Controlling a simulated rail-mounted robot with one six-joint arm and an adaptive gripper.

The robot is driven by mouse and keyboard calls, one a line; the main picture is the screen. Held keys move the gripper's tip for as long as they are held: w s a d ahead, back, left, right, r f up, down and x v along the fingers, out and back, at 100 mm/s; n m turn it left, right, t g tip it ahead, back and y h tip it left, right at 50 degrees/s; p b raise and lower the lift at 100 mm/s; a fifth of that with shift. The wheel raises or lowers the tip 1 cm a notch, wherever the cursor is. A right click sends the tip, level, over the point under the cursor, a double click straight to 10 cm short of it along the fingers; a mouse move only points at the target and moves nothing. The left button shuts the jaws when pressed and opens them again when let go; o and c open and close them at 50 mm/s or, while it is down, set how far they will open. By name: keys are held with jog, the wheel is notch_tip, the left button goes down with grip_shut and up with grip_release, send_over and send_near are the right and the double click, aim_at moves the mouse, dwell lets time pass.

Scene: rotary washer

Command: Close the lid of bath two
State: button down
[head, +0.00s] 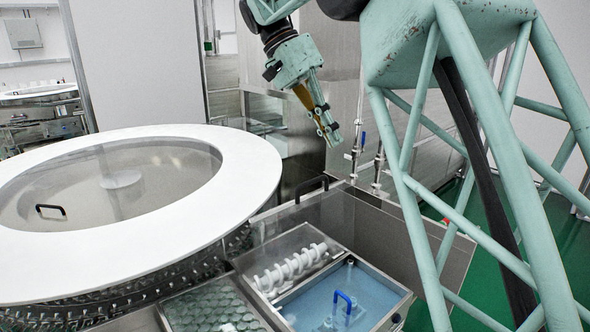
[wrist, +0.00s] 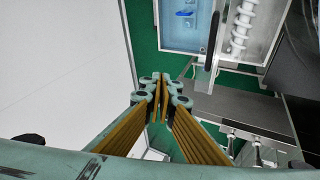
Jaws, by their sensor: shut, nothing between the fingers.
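A raised lid with a black handle (head: 311,187) stands at the back of the bath tank; the dark handle bar also shows in the wrist view (wrist: 213,42). In front of it are a bath with blue liquid (head: 318,301) and a blue handle (head: 343,298), and beside it a section with a white ribbed roller (head: 290,268). I cannot tell by label which is bath two. My gripper (head: 331,132) is shut and empty, in the air above and behind the lid handle, apart from it. In the wrist view its fingertips (wrist: 162,82) are together.
A large round white-rimmed drum (head: 235,190) with a clear cover and black handle fills the left. A compartment of round greenish pieces (head: 213,308) lies in front. Steel pipes (head: 379,160) and cabinets stand behind. Green floor (head: 460,260) is at the right.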

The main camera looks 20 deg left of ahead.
jog(key=a+f+p, duration=0.3)
jog(key=a+p, duration=0.1)
jog(key=a, duration=1.5)
jog(key=shift+w+t+h, duration=0.2)
jog(key=shift+t+h, duration=0.2)
jog(key=shift+d, duration=0.1)
jog(key=s+d+f, duration=0.1)
jog(key=d+f, duration=0.7)
jog(key=d, duration=0.1)
jog(key=shift+s+f, duration=0.2)
jog(key=shift+f, duration=0.05)
jog(key=shift+d+b, duration=0.2)
jog(key=shift+b, duration=0.15)
